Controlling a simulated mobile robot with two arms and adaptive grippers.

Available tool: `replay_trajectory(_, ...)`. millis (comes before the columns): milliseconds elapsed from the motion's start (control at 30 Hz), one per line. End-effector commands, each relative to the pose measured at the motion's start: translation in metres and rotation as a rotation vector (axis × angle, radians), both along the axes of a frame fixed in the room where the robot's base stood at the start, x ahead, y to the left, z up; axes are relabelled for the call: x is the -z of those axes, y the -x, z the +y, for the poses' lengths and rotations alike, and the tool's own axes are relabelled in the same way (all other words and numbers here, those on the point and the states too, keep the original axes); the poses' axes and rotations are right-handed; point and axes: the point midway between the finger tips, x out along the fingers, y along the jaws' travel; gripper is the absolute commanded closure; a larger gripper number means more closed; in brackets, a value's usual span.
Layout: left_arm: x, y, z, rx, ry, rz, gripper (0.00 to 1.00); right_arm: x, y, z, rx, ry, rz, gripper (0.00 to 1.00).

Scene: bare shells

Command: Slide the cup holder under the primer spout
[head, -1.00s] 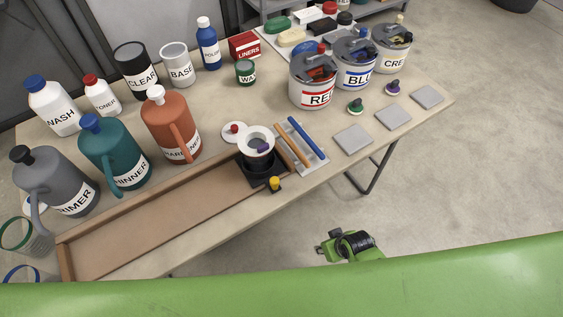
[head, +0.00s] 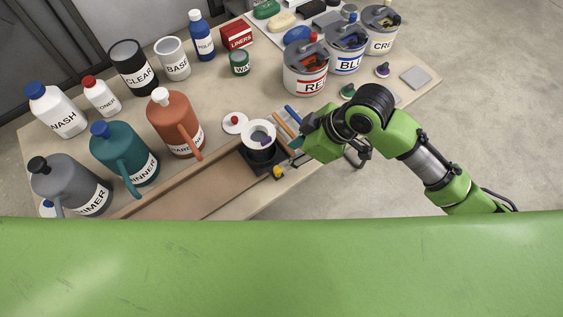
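The black cup holder (head: 262,166) sits at the right end of a shallow wooden-edged channel (head: 185,192). It holds a white-rimmed cup (head: 258,135) and has a yellow knob (head: 278,171) at its front right corner. The grey primer jug (head: 75,184) with a black cap stands at the far left. Its curved grey tube points down near the channel's left end, which my green body hides. My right gripper (head: 294,158) is low over the table, just right of the holder and knob. Its fingers are small and partly hidden, so their opening is unclear. My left gripper is out of view.
Teal thinner (head: 124,155) and orange (head: 174,124) jugs line the channel's back edge. A round white lid with a red knob (head: 235,122) lies behind the cup. Blue and orange sticks (head: 286,124) lie beside my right gripper. Paint cans (head: 305,72) stand further back.

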Motion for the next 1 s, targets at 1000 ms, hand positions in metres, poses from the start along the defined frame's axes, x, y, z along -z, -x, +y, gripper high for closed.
replay_trajectory(1000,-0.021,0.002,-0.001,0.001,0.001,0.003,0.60,0.073,-0.007,0.021,-0.200,0.102,0.022,0.66)
